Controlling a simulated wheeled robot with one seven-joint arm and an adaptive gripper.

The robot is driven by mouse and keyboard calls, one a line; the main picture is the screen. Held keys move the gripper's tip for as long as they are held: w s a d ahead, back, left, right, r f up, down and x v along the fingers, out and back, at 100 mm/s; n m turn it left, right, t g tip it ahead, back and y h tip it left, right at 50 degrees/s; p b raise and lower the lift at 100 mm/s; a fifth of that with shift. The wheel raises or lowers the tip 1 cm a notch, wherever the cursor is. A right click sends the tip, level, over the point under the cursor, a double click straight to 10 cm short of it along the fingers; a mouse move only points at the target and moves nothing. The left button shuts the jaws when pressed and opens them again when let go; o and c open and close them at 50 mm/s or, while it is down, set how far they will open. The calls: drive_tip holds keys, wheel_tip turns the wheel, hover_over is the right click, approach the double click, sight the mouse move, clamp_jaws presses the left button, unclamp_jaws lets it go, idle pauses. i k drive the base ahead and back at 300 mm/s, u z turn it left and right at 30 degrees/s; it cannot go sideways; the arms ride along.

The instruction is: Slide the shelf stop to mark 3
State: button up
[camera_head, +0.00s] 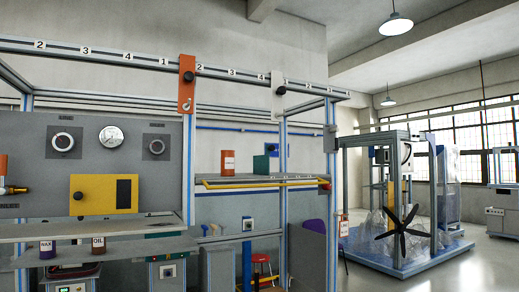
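A top rail (222,73) runs across the picture with number plates repeating 1 to 4. An orange sliding piece (186,84) with a dark knob hangs on it, just right of a plate marked 1. A white piece (278,92) with a dark knob hangs farther right, between a 4 and a 1. Below, a grey shelf (245,181) has a yellow bar along its front, small illegible marks on its edge, and a small orange piece (325,185) at its right end. I cannot tell which piece is the shelf stop. My gripper is not in view.
An orange can (228,161) and a green box (261,166) stand on the shelf. Open floor (460,268) lies at the right, near a framed machine (400,200) with a black fan.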

sight(261, 163)
drive_tip(key=u, duration=0.9)
drive_tip(key=i, duration=0.7)
drive_tip(key=z, duration=0.45)
